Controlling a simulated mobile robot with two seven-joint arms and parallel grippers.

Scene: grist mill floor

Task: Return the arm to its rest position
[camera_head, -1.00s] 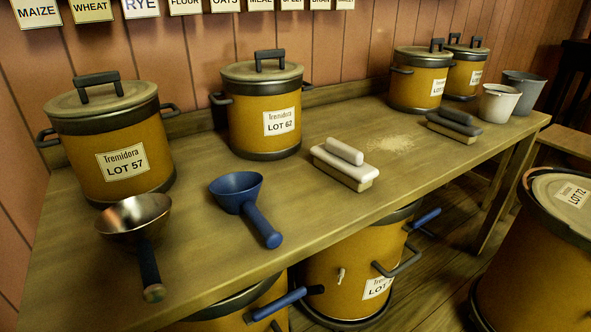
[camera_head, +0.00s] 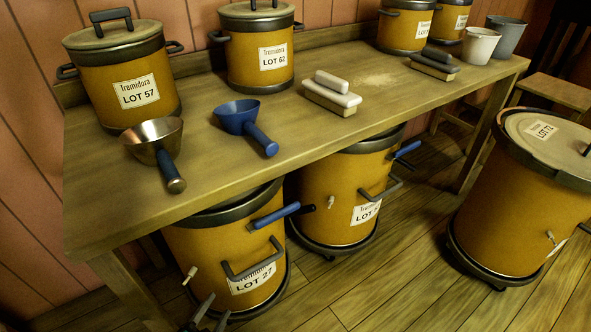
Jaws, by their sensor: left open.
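My left gripper (camera_head: 216,306) shows only at the bottom edge, where two dark fingertips stand apart. It is open, with nothing seen between the fingers. It appears in front of the lower drum marked LOT 27 (camera_head: 190,250), below the bench top; whether it touches the drum I cannot tell. The rest of the left arm is out of frame. My right gripper is not in view.
The wooden bench (camera_head: 215,170) holds a copper scoop (camera_head: 150,132), a blue scoop (camera_head: 240,116), brushes (camera_head: 331,98), lidded pots (camera_head: 122,85) and two buckets (camera_head: 481,46). A drum marked LOT 72 (camera_head: 510,215) stands right. Floor (camera_head: 390,275) between drums is clear.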

